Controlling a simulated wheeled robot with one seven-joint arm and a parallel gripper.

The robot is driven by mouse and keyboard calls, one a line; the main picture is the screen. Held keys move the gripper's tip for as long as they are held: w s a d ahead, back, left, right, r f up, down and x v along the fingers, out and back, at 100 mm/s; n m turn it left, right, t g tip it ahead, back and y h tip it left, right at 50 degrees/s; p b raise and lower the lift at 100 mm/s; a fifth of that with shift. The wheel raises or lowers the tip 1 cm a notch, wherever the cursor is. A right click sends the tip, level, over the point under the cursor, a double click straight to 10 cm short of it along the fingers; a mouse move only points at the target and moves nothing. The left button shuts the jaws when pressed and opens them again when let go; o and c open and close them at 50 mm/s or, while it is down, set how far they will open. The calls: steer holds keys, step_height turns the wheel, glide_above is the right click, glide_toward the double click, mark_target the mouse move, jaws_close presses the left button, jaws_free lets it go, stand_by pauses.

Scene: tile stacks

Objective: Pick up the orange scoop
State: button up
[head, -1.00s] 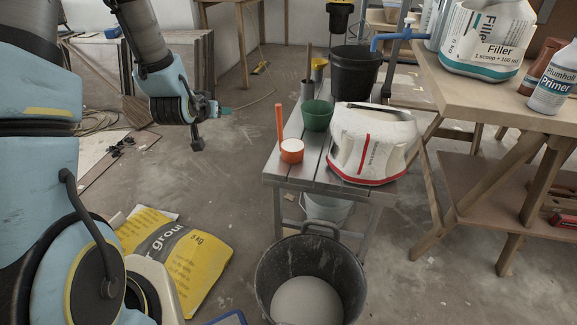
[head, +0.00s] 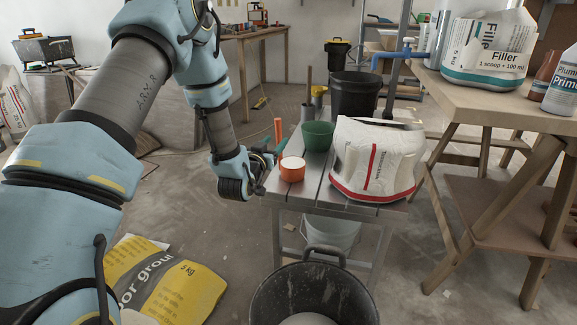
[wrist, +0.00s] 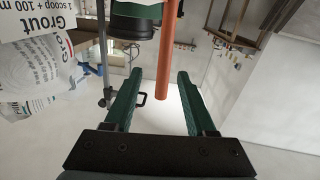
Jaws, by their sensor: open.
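The orange scoop (head: 291,172) stands on the near left corner of the grey slatted bench (head: 318,190), white showing in its cup and its handle upright. My gripper (head: 271,155) is beside the scoop's left side, partly hidden by my own wrist in the head view. In the wrist view, my gripper (wrist: 159,76) is open with two green fingers. The orange handle (wrist: 167,65) shows between the fingers in the picture, with visible room on both sides. I cannot tell how deep it sits between them. The scoop's cup is out of the wrist view.
A green cup (head: 318,136) stands just behind the scoop. A white bag (head: 375,160) with a red stripe is to the right, and a black bucket (head: 354,95) stands behind. A dark tub (head: 312,290) is on the floor in front. A wooden table (head: 500,95) is at right.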

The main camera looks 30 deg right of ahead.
mark_target(278, 134)
steer(key=shift+w+a+r+x, duration=0.1)
steer(key=shift+x, duration=0.8)
steer(key=shift+w+a+r+x, duration=0.1)
steer(key=shift+r+x, duration=0.05)
steer(key=shift+x, duration=0.7)
steer(key=shift+w+r+x, duration=0.1)
steer(key=shift+x, duration=0.8)
jaws_close()
